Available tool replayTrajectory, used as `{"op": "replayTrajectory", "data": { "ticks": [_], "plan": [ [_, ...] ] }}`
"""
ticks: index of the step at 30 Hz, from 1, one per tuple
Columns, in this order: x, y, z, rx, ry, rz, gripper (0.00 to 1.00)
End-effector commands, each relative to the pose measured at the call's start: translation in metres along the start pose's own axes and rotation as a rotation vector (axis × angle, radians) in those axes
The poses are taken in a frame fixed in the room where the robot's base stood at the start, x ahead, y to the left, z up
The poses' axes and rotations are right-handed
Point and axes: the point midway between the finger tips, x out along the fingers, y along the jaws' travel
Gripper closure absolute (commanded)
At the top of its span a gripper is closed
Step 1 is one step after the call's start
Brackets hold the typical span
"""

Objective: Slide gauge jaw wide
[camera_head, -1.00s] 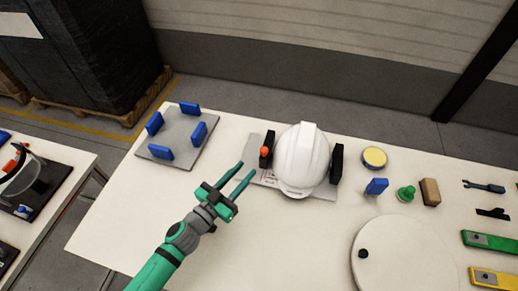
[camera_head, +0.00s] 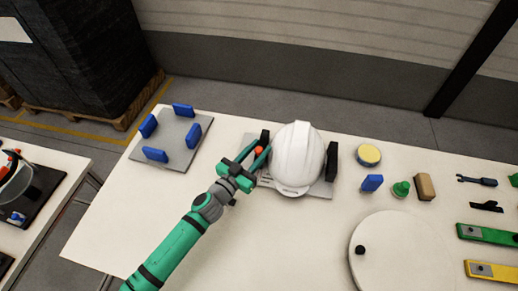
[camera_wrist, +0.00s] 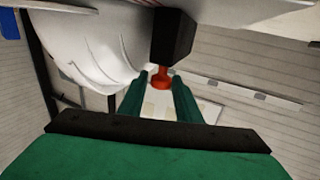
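A white helmet shell (camera_head: 297,157) sits on the grey gauge plate (camera_head: 322,190) between two black jaws. The left jaw (camera_head: 265,137) carries an orange-red knob (camera_head: 258,150); the right jaw (camera_head: 332,162) stands on the helmet's other side. My gripper (camera_head: 257,150) is at the left jaw with its green fingers apart. In the wrist view, the knob (camera_wrist: 161,82) shows between the open fingertips (camera_wrist: 160,80), below the black jaw (camera_wrist: 172,35). Whether the fingers touch the knob is not clear. The helmet (camera_wrist: 95,45) is beside the jaw.
A grey plate with several blue blocks (camera_head: 172,140) lies to the left. A yellow-topped tin (camera_head: 368,154), a blue block (camera_head: 372,183), a green knob (camera_head: 401,189) and a tan block (camera_head: 424,187) stand right of the gauge. A round white disc (camera_head: 405,255) lies in front.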

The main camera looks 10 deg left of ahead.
Motion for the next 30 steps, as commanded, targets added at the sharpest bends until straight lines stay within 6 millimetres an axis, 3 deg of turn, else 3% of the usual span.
{"op": "replayTrajectory", "data": {
  "ticks": [10, 11, 15, 20, 27, 30],
  "plan": [
    [0.004, -0.001, 0.0, 0.0, 0.0, -0.001, 0.69],
    [0.004, -0.001, 0.0, 0.0, 0.0, -0.001, 0.72],
    [0.004, -0.001, 0.0, 0.0, 0.0, -0.001, 1.0],
    [0.003, -0.003, 0.0, 0.001, -0.001, -0.002, 1.0],
    [-0.01, -0.034, 0.001, 0.002, -0.003, -0.004, 1.0],
    [-0.012, -0.038, 0.001, 0.0, -0.002, -0.003, 1.0]
  ]
}}
